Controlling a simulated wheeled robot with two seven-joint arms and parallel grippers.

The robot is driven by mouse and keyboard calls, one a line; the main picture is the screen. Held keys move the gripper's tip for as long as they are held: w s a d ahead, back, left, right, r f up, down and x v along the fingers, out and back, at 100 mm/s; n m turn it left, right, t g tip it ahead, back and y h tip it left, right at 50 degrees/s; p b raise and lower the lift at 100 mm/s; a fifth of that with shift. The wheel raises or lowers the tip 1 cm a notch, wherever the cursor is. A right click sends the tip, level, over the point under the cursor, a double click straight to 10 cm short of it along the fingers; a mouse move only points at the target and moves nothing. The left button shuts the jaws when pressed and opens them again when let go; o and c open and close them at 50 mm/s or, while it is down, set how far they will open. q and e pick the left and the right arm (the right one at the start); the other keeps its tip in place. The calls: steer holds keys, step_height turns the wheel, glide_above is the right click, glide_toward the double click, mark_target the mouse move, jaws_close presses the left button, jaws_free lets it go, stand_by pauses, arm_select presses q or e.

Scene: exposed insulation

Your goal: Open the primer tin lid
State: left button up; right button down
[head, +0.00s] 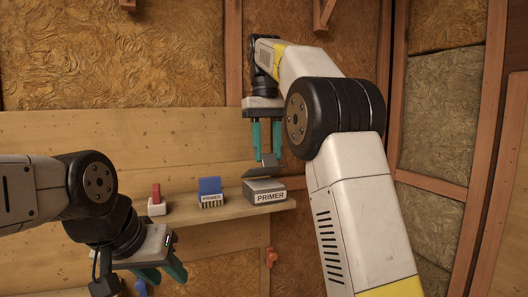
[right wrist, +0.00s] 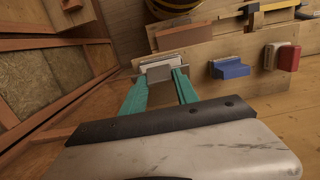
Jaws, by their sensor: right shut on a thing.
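The primer tin (head: 270,197) is a grey box with a white PRIMER label at the right end of the wooden shelf. Its dark grey lid (head: 262,170) stands tilted up above the tin's top. My right gripper (head: 266,158) points down from above, its teal fingers shut on the lid. In the right wrist view its fingertips (right wrist: 162,72) meet at the grey tin, and lid and tin are hard to tell apart there. My left gripper (head: 162,274) is low at the left, below the shelf, with its teal fingers apart and nothing seen between them.
On the shelf (head: 235,202), left of the tin, stand a blue-topped item (head: 210,190) with a striped white front and a red-and-white item (head: 156,200). An orange knob-like thing (head: 271,257) is below the shelf. Insulation panels and wooden studs are behind.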

steer(key=c, duration=0.9)
jaws_free()
steer(key=shift+d, duration=0.1)
